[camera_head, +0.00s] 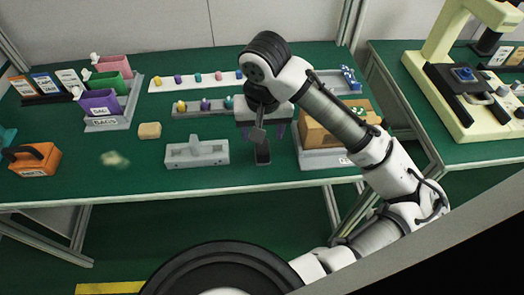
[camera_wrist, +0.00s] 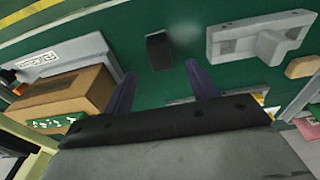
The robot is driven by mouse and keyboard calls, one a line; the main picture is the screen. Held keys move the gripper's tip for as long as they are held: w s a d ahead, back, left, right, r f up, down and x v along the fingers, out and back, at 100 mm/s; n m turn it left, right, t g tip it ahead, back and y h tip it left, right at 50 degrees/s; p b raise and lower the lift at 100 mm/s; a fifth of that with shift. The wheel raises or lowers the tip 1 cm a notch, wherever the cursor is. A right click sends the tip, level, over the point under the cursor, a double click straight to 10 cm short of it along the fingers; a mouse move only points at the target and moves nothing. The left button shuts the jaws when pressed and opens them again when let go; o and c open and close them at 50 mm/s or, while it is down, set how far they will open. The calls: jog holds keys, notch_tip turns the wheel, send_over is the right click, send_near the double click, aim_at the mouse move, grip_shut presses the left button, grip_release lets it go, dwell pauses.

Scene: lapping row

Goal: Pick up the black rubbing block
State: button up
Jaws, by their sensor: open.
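The black rubbing block (camera_head: 263,154) is a small dark block on the green bench top, near the front edge. My gripper (camera_head: 262,132) hangs above and just behind it in the head view, with its purple fingers apart and nothing between them. In the wrist view the black rubbing block (camera_wrist: 159,51) lies beyond and between the two open fingertips (camera_wrist: 160,70), apart from both. Part of the block's far end may be hidden by my gripper in the head view.
A grey fixture with a raised handle (camera_head: 197,154) stands left of the block. A cardboard box (camera_head: 330,128) in a grey tray stands to the right. A tan block (camera_head: 150,131) and an orange caddy (camera_head: 33,161) are farther left. Racks of coloured knobs (camera_head: 190,107) lie behind.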

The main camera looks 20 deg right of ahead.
jog(key=f, duration=0.7)
jog(key=shift+w+d+f, duration=0.1)
jog(key=shift+w+d, duration=0.05)
jog(key=shift+w, duration=0.25)
jog(key=c, duration=1.1)
notch_tip(320, 180, up, 20)
jog(key=shift+r+p, duration=0.1)
jog(key=shift+p, duration=0.6)
